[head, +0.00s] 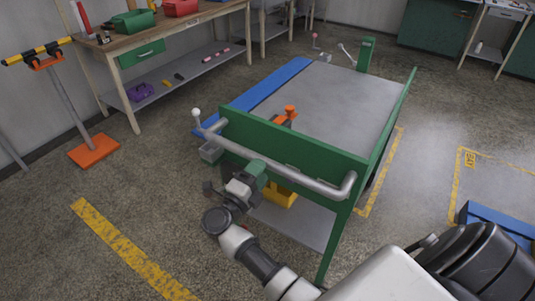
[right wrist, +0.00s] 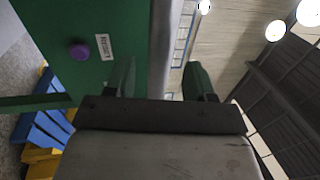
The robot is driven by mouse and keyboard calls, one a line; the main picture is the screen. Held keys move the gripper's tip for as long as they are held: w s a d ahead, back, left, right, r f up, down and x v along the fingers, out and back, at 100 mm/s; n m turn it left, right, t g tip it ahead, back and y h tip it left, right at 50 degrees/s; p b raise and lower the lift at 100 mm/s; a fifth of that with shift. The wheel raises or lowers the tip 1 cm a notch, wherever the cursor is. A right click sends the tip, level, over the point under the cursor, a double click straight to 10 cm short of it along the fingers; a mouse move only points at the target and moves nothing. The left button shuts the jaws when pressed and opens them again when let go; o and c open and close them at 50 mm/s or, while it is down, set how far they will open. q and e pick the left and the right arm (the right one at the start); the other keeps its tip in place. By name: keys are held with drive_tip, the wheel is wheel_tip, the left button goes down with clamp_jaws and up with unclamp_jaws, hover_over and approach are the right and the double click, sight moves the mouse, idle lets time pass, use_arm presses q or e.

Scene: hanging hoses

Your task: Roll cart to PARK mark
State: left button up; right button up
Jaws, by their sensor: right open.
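The green cart (head: 292,138) has a grey top and a grey tubular handle (head: 285,172) along its near end. My right gripper (head: 257,172) is at the handle's left part. In the right wrist view its two fingers (right wrist: 161,80) are apart, with the handle bar (right wrist: 163,45) running between them; whether they touch it I cannot tell. A yellow floor outline (head: 457,185) with a small label (head: 470,159), too small to read surely, lies to the right of the cart. My left gripper is out of view.
A workbench (head: 185,18) stands at the back left. A stand with an orange base (head: 94,150) is to the left. A blue object (head: 497,220) lies at the right, near the outline. The floor between cart and outline looks clear.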

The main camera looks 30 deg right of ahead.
drive_tip(key=p+x, duration=0.1)
drive_tip(key=x, duration=0.5)
drive_tip(key=shift+c, duration=0.4)
clamp_jaws()
